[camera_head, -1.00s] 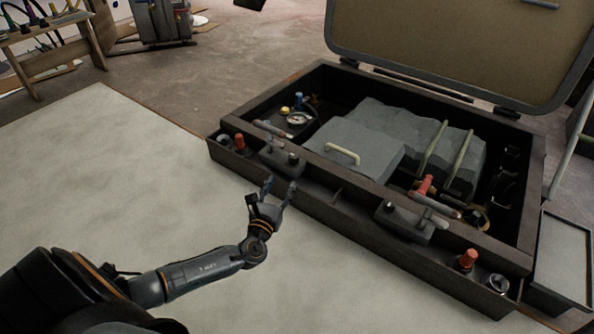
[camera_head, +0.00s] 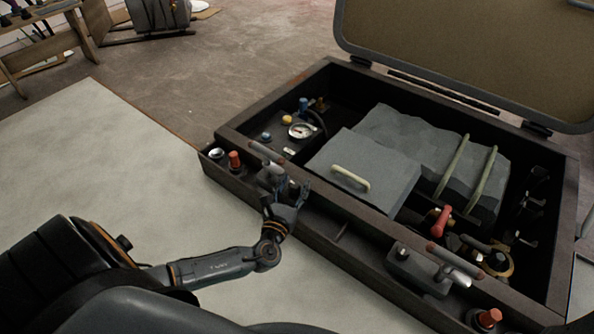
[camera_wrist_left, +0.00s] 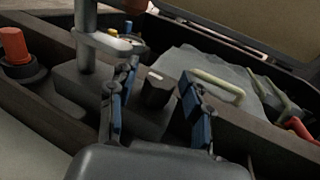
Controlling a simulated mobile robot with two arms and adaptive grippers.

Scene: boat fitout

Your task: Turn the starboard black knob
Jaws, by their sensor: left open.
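A short black knob (camera_wrist_left: 157,91) stands on the grey lever block at the box's left end. My left gripper (camera_wrist_left: 158,78) is open, with one finger on each side of this knob in the wrist view; I cannot tell whether they touch it. In the head view my left gripper (camera_head: 288,193) is at this block and mostly hides the knob. A second black knob (camera_head: 402,253) sits on the matching block at the right. No label shows which one is starboard. My right gripper is not in view.
A lever with a brown grip (camera_head: 266,153) rises beside the near knob, and its post (camera_wrist_left: 86,40) stands close to my left finger. A red knob (camera_head: 235,159) is left of it. The open box holds a grey cover (camera_head: 350,150) and a gauge (camera_head: 301,130). The pale floor panel (camera_head: 90,170) is clear.

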